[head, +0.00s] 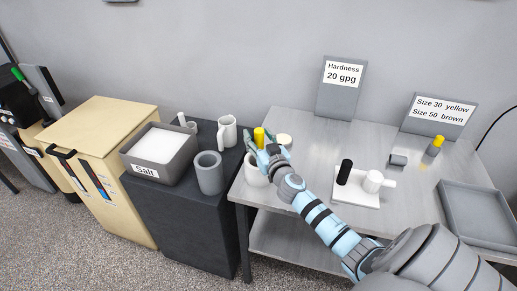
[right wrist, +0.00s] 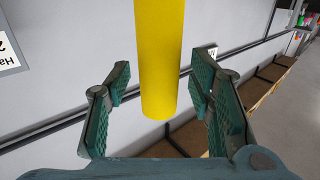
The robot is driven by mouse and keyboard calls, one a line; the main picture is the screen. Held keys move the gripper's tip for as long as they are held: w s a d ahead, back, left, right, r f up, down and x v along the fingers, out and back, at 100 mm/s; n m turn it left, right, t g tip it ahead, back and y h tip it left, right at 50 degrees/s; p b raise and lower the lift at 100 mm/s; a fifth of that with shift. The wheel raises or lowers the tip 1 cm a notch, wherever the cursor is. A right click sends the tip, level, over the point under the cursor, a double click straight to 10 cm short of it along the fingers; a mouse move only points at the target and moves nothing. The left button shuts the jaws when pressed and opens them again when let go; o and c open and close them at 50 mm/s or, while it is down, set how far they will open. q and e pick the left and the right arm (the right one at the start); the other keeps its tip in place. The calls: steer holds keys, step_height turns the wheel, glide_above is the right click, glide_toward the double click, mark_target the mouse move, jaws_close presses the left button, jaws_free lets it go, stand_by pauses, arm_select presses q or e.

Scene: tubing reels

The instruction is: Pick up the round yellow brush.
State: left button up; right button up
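The round yellow brush shows as a plain yellow cylinder (right wrist: 161,60) in the right wrist view, standing between the two fingers with a gap on both sides. In the head view its yellow top (head: 259,137) shows above a white cup (head: 255,174) near the left edge of the metal table; its lower part is hidden. My right gripper (head: 268,149) is at the brush, above the cup. It is open, and its green finger pads (right wrist: 162,82) do not appear to touch the yellow cylinder. My left gripper is not in view.
A round pale lid-like item (head: 284,140) is close behind my right gripper. A white board (head: 356,197) holds a black cylinder and a white one. A grey piece with a yellow top (head: 436,145) and a grey tray (head: 478,205) are right. A salt bin (head: 160,148) and mugs stand left.

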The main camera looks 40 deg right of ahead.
mark_target(259, 129)
steer(key=shift+s, duration=0.1)
jaws_close()
step_height(259, 129, up, 3)
steer(key=shift+r+p, duration=0.1)
steer(key=shift+p, duration=0.95)
step_height(259, 129, up, 17)
